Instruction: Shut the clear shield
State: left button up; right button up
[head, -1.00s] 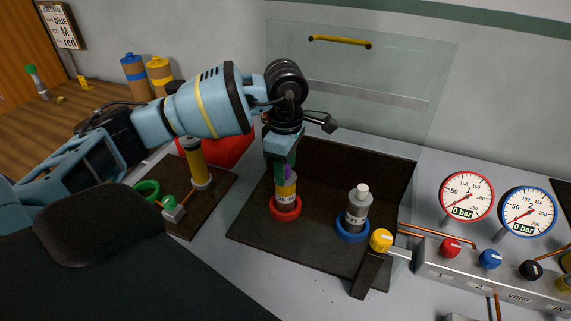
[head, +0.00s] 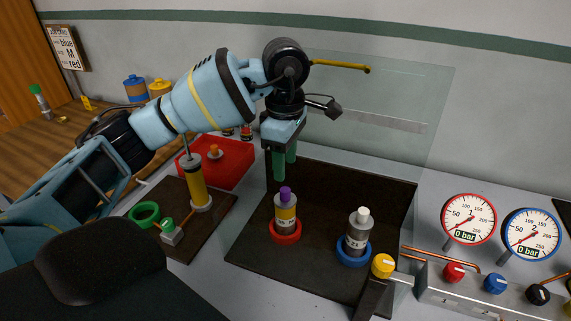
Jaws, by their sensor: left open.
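The clear shield (head: 400,110) stands raised and upright behind the dark mat (head: 330,180). Its yellow handle (head: 345,66) is at the top, partly hidden by my left wrist. My left gripper (head: 284,169) points down with green fingers, open and empty. It hangs in front of the shield, above a yellow and grey cylinder with a purple cap (head: 285,213). That cylinder stands upright in a red ring (head: 285,235). A grey cylinder with a white cap (head: 358,235) stands upright in a blue ring (head: 353,254). My right gripper is not in view.
Two gauges (head: 469,219) reading 0 bar and a valve panel (head: 462,292) with knobs are at the right. A yellow knob (head: 383,265) sits at the mat's front right. A red tray (head: 225,165) and a pump board (head: 180,235) are at the left.

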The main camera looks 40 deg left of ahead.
aim_at(410, 126)
jog(key=k, duration=1)
